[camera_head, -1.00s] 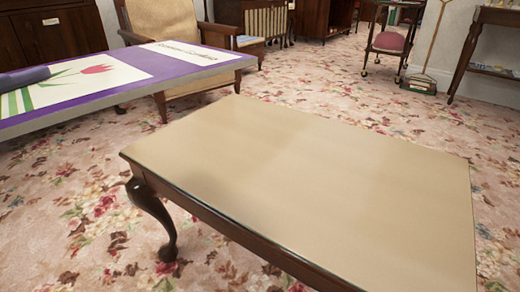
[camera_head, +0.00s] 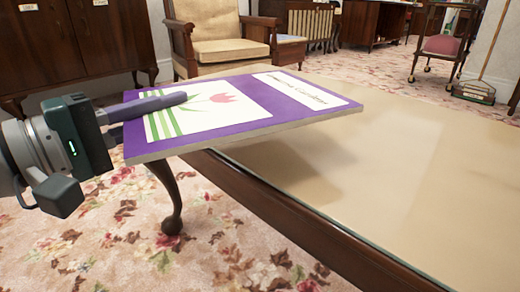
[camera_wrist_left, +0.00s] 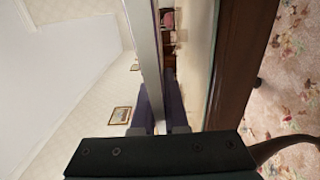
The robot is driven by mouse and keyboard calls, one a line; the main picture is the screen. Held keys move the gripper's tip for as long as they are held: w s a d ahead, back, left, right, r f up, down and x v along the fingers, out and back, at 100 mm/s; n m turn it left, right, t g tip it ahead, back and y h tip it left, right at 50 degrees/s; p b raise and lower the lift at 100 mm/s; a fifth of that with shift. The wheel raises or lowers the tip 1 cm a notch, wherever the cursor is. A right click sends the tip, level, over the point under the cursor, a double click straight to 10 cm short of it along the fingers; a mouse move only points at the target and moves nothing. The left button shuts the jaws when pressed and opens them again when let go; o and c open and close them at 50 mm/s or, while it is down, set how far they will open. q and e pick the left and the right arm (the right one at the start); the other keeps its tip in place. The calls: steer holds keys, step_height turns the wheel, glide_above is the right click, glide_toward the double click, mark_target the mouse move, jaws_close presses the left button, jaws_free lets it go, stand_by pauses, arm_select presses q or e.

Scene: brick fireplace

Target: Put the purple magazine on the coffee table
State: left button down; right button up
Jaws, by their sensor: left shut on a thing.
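The purple magazine (camera_head: 262,101), with white panels and a pink tulip, is held roughly flat by my left gripper (camera_head: 180,103). One finger lies across its top near the left end; the other finger is hidden beneath. In the left wrist view, the magazine (camera_wrist_left: 153,60) shows edge-on between the fingers (camera_wrist_left: 160,118). The coffee table (camera_head: 440,165) has a beige top and dark wooden edge. The magazine's right part is above the table's left part, casting a shadow, and looks apart from it. The table (camera_wrist_left: 236,75) also shows in the left wrist view. My right gripper is not seen.
The visible tabletop is bare. A wooden armchair (camera_head: 228,48) with a beige cushion stands behind it. A dark cabinet (camera_head: 75,50) is at the back left and a trolley (camera_head: 443,45) at the back right. Floral carpet (camera_head: 130,220) surrounds the table.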

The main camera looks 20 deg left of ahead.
arm_select(q)
step_height(320, 180, down, 6)
steer(key=b, duration=0.3)
steer(key=shift+f+b, duration=0.2)
steer(key=shift+b, duration=0.2)
steer(key=shift+f, duration=0.1)
steer(key=c, duration=1.4)
jaws_free()
steer(key=shift+f, duration=0.15)
steer(key=o, duration=0.5)
steer(key=shift+c, duration=0.2)
